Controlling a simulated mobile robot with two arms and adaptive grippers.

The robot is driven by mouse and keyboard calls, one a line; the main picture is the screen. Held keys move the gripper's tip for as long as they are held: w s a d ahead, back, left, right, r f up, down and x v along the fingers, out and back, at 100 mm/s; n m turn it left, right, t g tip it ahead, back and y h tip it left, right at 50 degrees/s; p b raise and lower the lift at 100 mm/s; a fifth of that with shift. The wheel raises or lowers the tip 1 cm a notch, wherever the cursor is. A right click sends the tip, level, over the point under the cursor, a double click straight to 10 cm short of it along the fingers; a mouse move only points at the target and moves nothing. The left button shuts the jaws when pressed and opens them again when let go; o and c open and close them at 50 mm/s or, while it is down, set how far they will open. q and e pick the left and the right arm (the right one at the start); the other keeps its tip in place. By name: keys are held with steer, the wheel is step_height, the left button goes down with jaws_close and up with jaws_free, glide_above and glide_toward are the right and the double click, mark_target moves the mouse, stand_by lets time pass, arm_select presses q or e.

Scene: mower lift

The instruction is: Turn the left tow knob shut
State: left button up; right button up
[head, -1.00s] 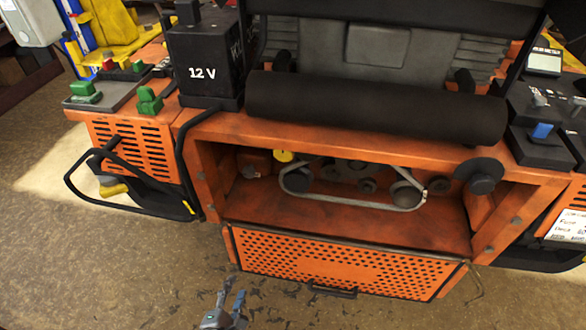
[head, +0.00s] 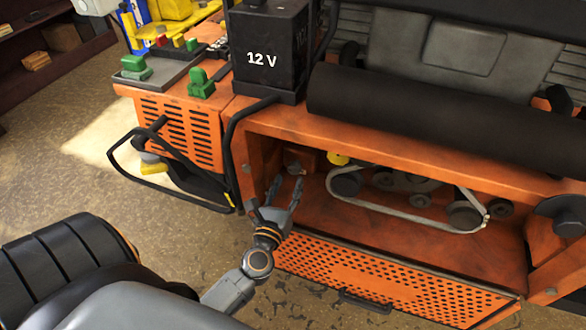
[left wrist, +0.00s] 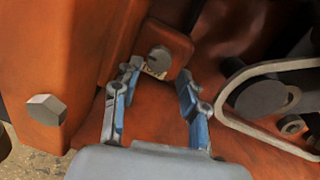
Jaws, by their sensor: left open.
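A small grey round knob, which looks like the left tow knob (head: 294,167), sits on an orange block at the left inside the open front bay of the mower. In the left wrist view the knob (left wrist: 159,58) shows just beyond the fingertips, with a pale label under it. My left gripper (head: 285,188) is open and empty at the bay's left opening, below and in front of the knob. Its blue-grey fingers (left wrist: 160,82) are spread in the left wrist view, apart from the knob as far as I can tell. My right gripper is not in view.
A belt (head: 400,208) over dark pulleys runs right of the knob, near a yellow cap (head: 338,158). A perforated orange panel (head: 390,285) hangs below the opening. A bolt head (left wrist: 45,109) sticks out on the left frame. A black 12 V box (head: 268,45) stands above.

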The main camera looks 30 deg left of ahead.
mark_target(293, 171)
arm_select(q)
steer(key=x, duration=0.4)
steer(key=shift+w+a+p, duration=0.1)
steer(key=shift+w+p, duration=0.2)
steer(key=c, duration=0.9)
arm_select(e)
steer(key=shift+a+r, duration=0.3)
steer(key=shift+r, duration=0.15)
